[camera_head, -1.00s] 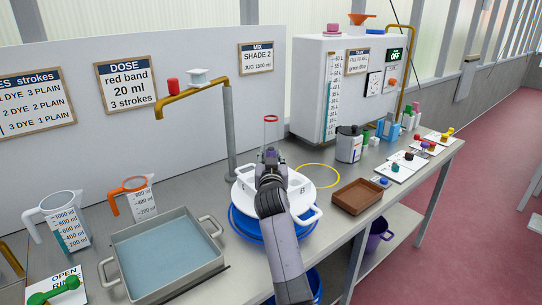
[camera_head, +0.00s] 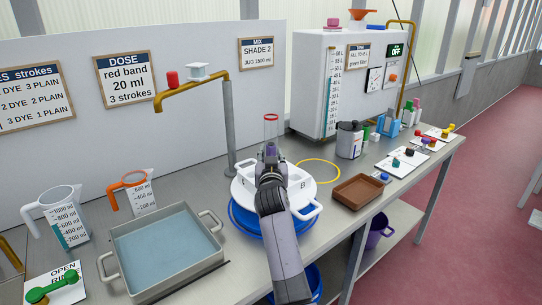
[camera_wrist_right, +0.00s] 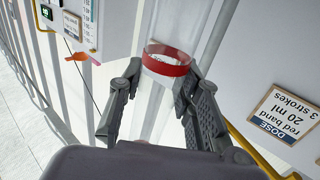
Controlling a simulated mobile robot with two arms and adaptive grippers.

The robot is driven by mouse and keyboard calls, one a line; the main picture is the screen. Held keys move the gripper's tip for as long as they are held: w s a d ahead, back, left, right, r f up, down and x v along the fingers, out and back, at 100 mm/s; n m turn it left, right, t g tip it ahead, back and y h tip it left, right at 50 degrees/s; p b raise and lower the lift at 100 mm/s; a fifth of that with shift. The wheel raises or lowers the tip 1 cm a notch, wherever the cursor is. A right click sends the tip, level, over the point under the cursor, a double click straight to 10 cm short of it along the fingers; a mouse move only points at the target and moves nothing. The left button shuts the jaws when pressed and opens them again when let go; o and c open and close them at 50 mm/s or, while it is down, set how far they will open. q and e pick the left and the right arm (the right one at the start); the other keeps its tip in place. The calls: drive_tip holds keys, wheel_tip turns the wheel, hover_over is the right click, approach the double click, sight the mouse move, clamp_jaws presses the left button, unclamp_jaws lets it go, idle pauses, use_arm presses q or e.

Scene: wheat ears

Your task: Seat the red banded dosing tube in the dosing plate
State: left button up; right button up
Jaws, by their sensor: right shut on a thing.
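The red banded dosing tube (camera_head: 271,126) is clear with a red band and stands roughly upright above my right gripper (camera_head: 268,153). In the right wrist view the tube's red band (camera_wrist_right: 167,59) shows between the two fingers of the right gripper (camera_wrist_right: 158,88), which is shut on the tube. The tube's lower end is hidden. The white dosing plate (camera_head: 243,194), with a letter B and a side handle, lies over a blue basin (camera_head: 245,222). My right gripper and wrist are in front of the plate and hide its middle. My left gripper is not in view.
A grey pan of bluish liquid (camera_head: 112,265) and two jugs (camera_head: 66,229) (camera_head: 139,199) stand to the left. A brass tap (camera_head: 190,92) rises behind the plate. A brown tray (camera_head: 358,206) and a grey canister (camera_head: 348,143) are to the right. A yellow ring marks bare bench.

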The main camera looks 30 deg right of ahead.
sight(271, 145)
idle(0.4)
drive_tip(key=shift+f+b, duration=2.35)
drive_tip(key=shift+f, duration=0.5)
drive_tip(key=o, duration=1.2)
drive_tip(key=shift+r, duration=0.1)
drive_tip(key=shift+o, duration=0.2)
drive_tip(key=shift+r, duration=0.3)
wheel_tip(271, 145, up, 9)
drive_tip(key=shift+r, duration=0.2)
drive_tip(key=shift+f, duration=0.1)
